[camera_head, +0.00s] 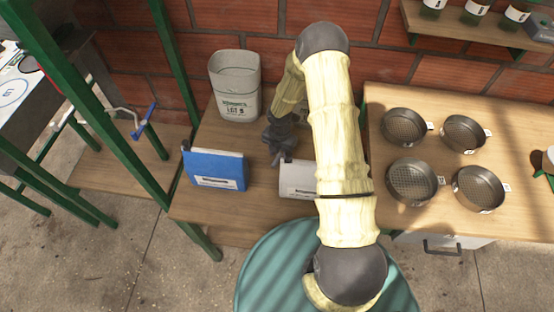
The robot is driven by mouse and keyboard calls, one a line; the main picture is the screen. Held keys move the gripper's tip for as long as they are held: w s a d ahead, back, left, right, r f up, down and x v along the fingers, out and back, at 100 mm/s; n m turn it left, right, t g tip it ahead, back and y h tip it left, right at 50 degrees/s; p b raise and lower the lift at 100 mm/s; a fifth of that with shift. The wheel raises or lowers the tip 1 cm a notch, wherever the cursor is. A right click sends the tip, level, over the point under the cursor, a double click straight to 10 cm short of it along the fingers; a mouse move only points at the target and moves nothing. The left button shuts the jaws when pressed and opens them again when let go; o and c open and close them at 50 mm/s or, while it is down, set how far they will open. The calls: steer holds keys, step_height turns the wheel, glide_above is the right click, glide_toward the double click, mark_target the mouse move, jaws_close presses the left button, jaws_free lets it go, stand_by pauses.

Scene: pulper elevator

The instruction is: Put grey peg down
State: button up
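I cannot make out a separate grey peg. A light grey box-like thing (298,179) with a label on its front sits on the wooden bench, partly hidden behind my arm. My gripper (280,159) points down just behind its left end. The gripper's dark fingers are small and partly blend together, so I cannot tell whether they hold anything or touch the grey thing. A blue box-like thing (214,170) of similar shape, with a white label, sits on the bench to the left of the gripper.
A grey bucket (235,87) with a label stands behind the blue thing. Several round sieves (412,181) stand on the right-hand table. Green posts (88,125) rise at the left. A bare strip of bench (220,208) lies in front of the blue thing.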

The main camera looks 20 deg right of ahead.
mark_target(279, 155)
steer(key=shift+c, duration=0.4)
jaws_close()
steer(key=shift+r, duration=0.1)
step_height(279, 155, up, 10)
stand_by(0.3)
stand_by(0.3)
